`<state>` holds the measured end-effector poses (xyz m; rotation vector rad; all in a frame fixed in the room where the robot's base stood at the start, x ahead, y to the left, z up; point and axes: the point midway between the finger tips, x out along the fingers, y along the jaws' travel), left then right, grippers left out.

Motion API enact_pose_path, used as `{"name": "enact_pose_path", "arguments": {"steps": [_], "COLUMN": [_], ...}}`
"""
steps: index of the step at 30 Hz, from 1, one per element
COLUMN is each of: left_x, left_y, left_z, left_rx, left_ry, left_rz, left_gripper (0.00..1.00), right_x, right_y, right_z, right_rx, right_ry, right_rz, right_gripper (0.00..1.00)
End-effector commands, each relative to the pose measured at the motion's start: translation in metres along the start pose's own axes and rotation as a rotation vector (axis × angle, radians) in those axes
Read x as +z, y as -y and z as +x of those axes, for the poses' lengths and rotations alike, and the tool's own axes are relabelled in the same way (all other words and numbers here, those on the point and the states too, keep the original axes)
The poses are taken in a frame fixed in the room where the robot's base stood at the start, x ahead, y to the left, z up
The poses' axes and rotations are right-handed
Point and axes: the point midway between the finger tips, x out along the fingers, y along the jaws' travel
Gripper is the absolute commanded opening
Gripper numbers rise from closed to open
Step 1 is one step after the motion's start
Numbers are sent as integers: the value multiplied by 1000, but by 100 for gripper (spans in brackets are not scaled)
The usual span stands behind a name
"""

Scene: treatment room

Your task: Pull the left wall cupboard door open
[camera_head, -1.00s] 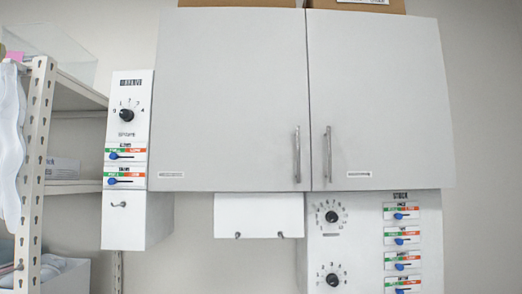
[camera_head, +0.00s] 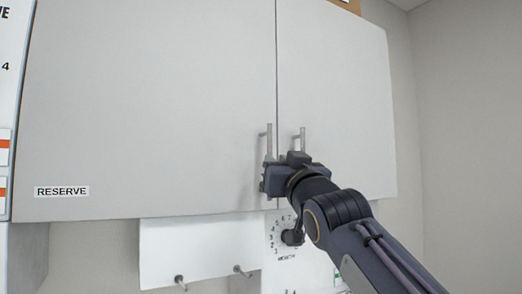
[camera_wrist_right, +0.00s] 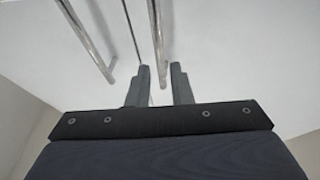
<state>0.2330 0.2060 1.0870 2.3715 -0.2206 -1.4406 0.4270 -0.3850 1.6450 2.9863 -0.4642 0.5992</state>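The left cupboard door (camera_head: 150,100) is a pale grey panel marked RESERVE and stands shut. Its upright metal bar handle (camera_head: 268,143) is near its right edge. My left gripper is in no view.
A white panel with hooks (camera_head: 200,250) and a dial (camera_head: 291,238) are below the cupboard. A labelled panel (camera_head: 12,90) stands at the left edge.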

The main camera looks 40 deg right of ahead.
Motion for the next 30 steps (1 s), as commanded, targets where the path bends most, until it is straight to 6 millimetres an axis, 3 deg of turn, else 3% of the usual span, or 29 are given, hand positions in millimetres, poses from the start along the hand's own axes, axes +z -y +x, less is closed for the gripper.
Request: {"name": "enact_pose_path", "arguments": {"steps": [3, 9, 24, 30], "left_x": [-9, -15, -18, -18], "left_y": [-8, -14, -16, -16], "left_z": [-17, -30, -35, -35], "left_rx": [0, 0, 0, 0], "left_ry": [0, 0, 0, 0], "left_rz": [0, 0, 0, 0], "left_gripper": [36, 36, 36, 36], "right_x": [-4, -3, 1, 1], "right_y": [-2, -1, 0, 0], "right_z": [24, 45, 55, 55], "right_rx": [4, 2, -1, -1], "right_ry": [6, 4, 2, 2], "right_rz": [-2, -2, 1, 1], "right_gripper": [19, 19, 19, 0]}}
